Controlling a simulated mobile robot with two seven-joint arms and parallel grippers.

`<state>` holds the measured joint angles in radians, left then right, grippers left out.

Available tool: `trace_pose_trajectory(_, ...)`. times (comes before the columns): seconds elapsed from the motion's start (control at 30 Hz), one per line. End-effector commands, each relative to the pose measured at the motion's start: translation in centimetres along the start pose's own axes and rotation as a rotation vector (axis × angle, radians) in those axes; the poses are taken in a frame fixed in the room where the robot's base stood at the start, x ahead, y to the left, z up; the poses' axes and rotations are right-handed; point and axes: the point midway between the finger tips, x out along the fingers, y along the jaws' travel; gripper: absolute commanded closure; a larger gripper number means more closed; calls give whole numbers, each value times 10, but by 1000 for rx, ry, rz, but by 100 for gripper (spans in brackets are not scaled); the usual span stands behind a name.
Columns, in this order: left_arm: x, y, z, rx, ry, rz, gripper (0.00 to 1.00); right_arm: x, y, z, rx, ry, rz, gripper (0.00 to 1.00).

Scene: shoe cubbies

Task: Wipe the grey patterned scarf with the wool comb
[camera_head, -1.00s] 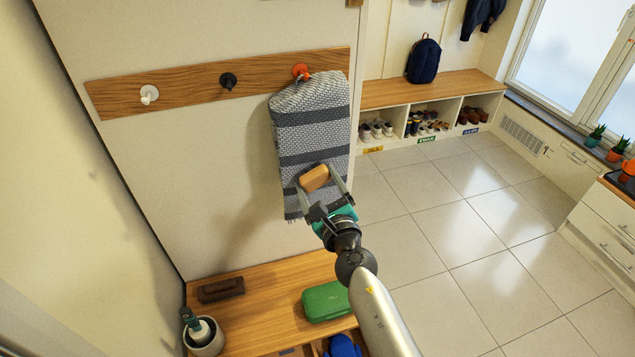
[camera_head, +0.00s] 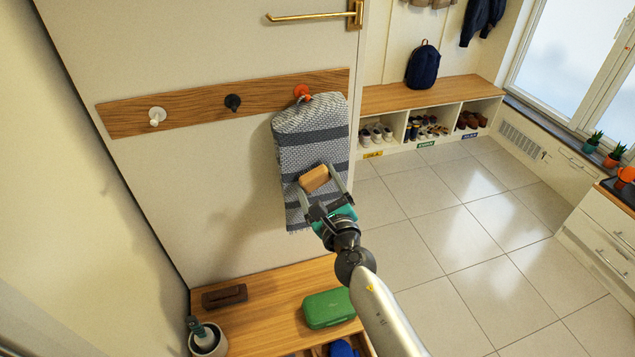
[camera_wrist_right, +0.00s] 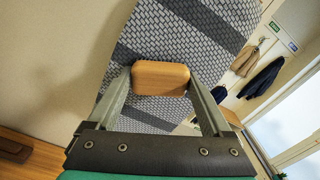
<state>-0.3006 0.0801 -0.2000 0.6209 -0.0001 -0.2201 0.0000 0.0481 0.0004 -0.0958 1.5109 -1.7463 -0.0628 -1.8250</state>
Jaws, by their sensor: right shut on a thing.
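The grey patterned scarf (camera_head: 310,140) hangs from the orange hook (camera_head: 302,92) on the wall board, with darker bands across it. My right gripper (camera_head: 322,184) is shut on the wool comb (camera_head: 313,178), a small light-wood block, in front of the scarf's lower half. In the right wrist view the comb (camera_wrist_right: 160,77) sits between the two fingers, with the scarf (camera_wrist_right: 185,45) right behind it. The comb's far face is hidden, so I cannot tell whether it touches the cloth. My left gripper is not in view.
Below is a wooden bench (camera_head: 265,290) with a green case (camera_head: 328,308), a dark brown brush or block (camera_head: 224,296) and a pot (camera_head: 207,340) holding a bottle-like item. A white hook (camera_head: 157,116) and a black hook (camera_head: 232,102) are free. Open tiled floor (camera_head: 440,230) lies right.

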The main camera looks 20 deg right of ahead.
Motion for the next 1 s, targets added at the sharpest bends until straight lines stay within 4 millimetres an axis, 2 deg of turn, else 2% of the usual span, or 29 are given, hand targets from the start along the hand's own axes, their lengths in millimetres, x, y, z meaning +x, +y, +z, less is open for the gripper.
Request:
trace_pose_trajectory(0.3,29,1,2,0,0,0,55,2,13,-27,-1,-1,1,60)
trace_pose_trajectory(0.53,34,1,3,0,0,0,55,2,15,-32,-1,-1,0,60)
trace_pose_trajectory(0.8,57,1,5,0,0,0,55,1,26,-54,-1,-1,2,60)
trace_pose_trajectory(1.0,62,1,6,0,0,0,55,1,28,-60,0,0,0,60)
